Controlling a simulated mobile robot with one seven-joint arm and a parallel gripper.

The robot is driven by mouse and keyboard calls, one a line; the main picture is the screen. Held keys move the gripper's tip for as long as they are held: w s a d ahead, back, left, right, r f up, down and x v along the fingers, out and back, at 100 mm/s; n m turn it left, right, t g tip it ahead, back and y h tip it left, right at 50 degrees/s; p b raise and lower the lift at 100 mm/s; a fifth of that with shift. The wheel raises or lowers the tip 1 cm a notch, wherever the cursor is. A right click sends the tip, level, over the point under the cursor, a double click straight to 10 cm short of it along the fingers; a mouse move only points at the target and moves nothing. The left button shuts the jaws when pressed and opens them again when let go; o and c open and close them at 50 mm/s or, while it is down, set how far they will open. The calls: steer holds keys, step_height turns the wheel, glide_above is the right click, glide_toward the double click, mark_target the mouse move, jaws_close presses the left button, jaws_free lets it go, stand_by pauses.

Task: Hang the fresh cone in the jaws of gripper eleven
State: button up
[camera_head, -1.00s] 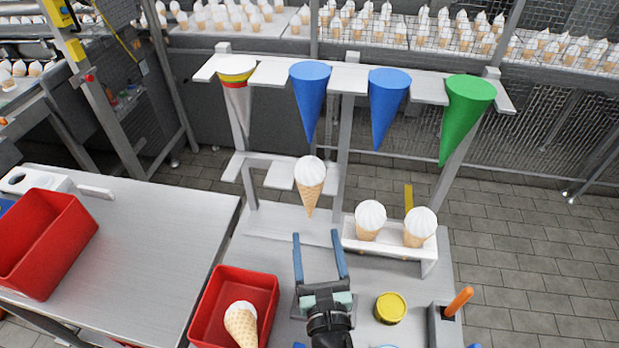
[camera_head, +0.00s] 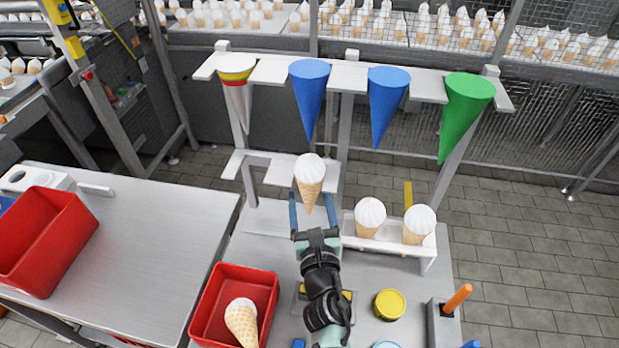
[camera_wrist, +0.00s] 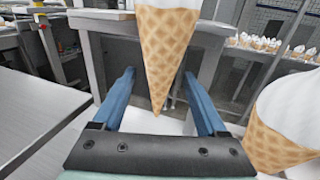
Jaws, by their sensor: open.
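A waffle cone with a white top (camera_head: 310,182) hangs point down at the rack's lower plates (camera_head: 282,172). My gripper (camera_head: 313,203) is open, its blue fingers at either side of this cone's lower part in the head view. In the wrist view the cone (camera_wrist: 165,50) hangs between the open fingers (camera_wrist: 160,95), with gaps on both sides. Two more white-topped cones (camera_head: 369,216) (camera_head: 418,223) stand in a white holder (camera_head: 395,250). Another cone (camera_head: 241,322) lies in a red bin (camera_head: 262,284). No number eleven is readable on the rack.
Along the upper bar (camera_head: 345,75) hang a striped cone (camera_head: 237,85), two blue cones (camera_head: 309,95) (camera_head: 387,105) and a green cone (camera_head: 465,115). The white holder is close at my gripper's right. A yellow-lidded pot (camera_head: 390,305) and orange handle (camera_head: 458,297) stand nearer.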

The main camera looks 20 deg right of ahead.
steer(key=c, duration=1)
steer(key=shift+r, duration=0.15)
steer(key=shift+r+p, duration=0.35)
steer(key=shift+p, duration=0.05)
steer(key=shift+s+a+f, duration=0.1)
steer(key=shift+s+a, duration=0.15)
steer(key=shift+s, duration=0.05)
steer(key=s+a+b, duration=0.2)
steer(key=s+a, duration=0.2)
steer(key=s, duration=0.2)
steer(key=shift+s+a, duration=0.2)
steer(key=shift+s, duration=0.05)
stand_by(0.4)
